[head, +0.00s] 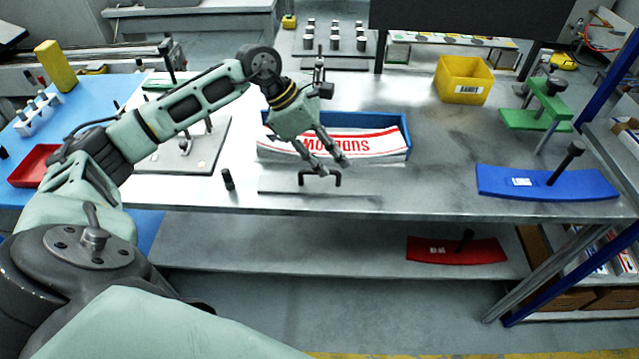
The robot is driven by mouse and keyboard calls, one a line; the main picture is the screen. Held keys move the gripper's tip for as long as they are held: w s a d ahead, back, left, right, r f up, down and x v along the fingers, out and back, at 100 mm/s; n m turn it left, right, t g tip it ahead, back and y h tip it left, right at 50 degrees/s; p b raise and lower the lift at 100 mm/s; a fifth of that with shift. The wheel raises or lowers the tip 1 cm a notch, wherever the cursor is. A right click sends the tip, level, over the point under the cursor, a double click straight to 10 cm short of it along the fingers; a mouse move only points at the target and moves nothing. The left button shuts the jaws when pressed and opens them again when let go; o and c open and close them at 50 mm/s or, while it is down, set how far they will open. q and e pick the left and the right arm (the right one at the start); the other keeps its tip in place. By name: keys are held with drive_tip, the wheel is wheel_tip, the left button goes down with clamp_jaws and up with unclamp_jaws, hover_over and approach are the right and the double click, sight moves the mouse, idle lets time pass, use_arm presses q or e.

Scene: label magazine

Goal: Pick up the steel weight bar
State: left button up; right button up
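The steel weight bar (320,174) appears to be the thin grey piece with a black bridge handle, lying near the front edge of the metal table, in front of the blue tray. My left gripper (333,166) reaches in from the left and points down just above and behind the handle. Its two fingers are spread apart with nothing visible between them. Whether a fingertip touches the handle I cannot tell. My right gripper is not in view.
The blue tray (408,140) holds white and red labels. A small black cylinder (228,179) stands to the left. A blue curved plate (500,182) with a black knob and a yellow bin (463,79) are to the right. The table's middle right is clear.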

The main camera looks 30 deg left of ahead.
use_arm(q)
drive_tip(key=s+a+y, duration=0.1)
drive_tip(key=a+y, duration=0.1)
drive_tip(key=a, duration=0.3)
drive_tip(key=p, duration=0.3)
hover_over(320, 179)
drive_tip(key=s, duration=0.2)
drive_tip(key=shift+g, duration=0.3)
drive_tip(key=f, duration=0.6)
drive_tip(key=shift+w+d, duration=0.15)
drive_tip(key=shift+d, duration=0.2)
drive_tip(key=shift+w+d+f, duration=0.1)
drive_tip(key=shift+f, duration=0.4)
clamp_jaws()
drive_tip(key=shift+w+r, duration=0.15)
drive_tip(key=shift+w, duration=0.05)
